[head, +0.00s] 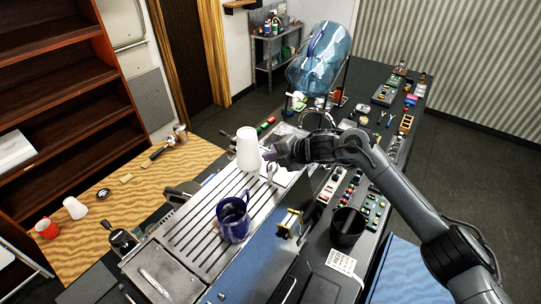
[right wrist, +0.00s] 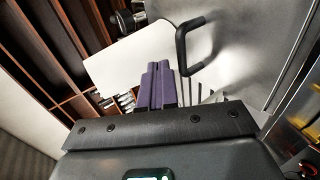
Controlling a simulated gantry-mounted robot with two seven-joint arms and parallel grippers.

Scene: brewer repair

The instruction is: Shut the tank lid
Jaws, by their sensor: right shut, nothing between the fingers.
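My right gripper (head: 272,153) reaches in from the right over the brewer (head: 180,235), beside a white tapered cup (head: 248,150). In the right wrist view its purple fingers (right wrist: 157,85) are shut together with nothing between them. Behind them is a smooth silver metal surface (right wrist: 245,45) with a black looped handle (right wrist: 190,42); I cannot tell whether this is the tank lid. In the head view my right arm covers part of the area behind the gripper, and I cannot make out the lid or its angle. My left gripper is not in view.
A blue pitcher (head: 233,220) stands on the brewer's slatted top. A large blue water bottle (head: 320,58) lies tilted at the back. Tools and small parts crowd the dark bench, with a black cup (head: 347,228). A wooden table (head: 115,205) is at left.

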